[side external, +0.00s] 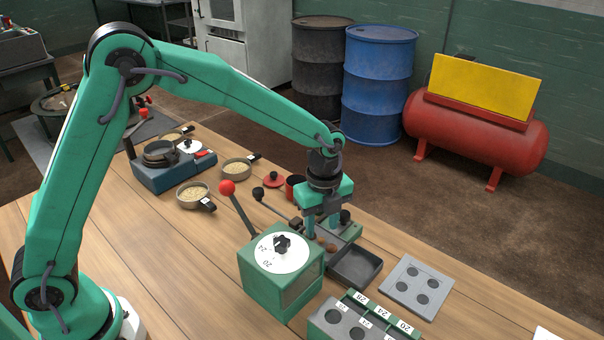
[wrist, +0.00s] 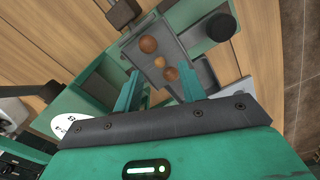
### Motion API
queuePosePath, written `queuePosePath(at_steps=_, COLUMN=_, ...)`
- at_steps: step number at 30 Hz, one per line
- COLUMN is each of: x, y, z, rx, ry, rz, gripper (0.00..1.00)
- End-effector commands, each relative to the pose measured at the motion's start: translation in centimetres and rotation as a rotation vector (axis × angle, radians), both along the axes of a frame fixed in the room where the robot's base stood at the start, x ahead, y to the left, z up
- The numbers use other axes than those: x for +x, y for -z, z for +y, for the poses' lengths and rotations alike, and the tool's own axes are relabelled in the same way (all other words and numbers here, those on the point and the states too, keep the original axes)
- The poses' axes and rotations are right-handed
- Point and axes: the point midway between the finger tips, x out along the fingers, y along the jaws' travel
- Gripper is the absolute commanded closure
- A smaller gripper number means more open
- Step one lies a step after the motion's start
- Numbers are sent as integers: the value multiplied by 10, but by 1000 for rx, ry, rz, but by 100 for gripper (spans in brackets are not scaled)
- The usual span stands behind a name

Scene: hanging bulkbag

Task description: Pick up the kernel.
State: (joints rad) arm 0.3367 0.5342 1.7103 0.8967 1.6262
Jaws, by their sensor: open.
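A small pale tan piece, which looks like the kernel (wrist: 159,63), lies in a grey trough (wrist: 178,45) in the wrist view. A darker brown round piece (wrist: 171,74) lies close beside it, and another brown piece (wrist: 148,44) lies farther up the trough. My gripper (wrist: 160,71) is open, with one finger on either side of the kernel and the nearer brown piece; the fingers appear empty. In the side view my gripper (side external: 321,234) points down over the trough behind the green box. Brown pieces (side external: 331,247) show below it, but the kernel cannot be told apart there.
A green box with a white dial (side external: 283,252) and a red-knobbed lever (side external: 228,188) stands close to my gripper. A dark tray (side external: 355,266) lies right of it. A grey plate with holes (side external: 417,286) and a numbered green rack (side external: 350,325) stand at the front right.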

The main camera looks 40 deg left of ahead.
Motion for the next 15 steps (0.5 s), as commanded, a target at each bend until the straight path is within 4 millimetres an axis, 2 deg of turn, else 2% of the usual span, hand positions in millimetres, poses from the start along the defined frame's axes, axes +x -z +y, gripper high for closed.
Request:
queuePosePath(at_steps=6, x=-1, y=25, z=-1, rx=1, ry=0, rz=2, gripper=59)
queuePosePath(at_steps=15, x=0, y=31, z=-1, rx=0, ry=0, rz=0, gripper=59)
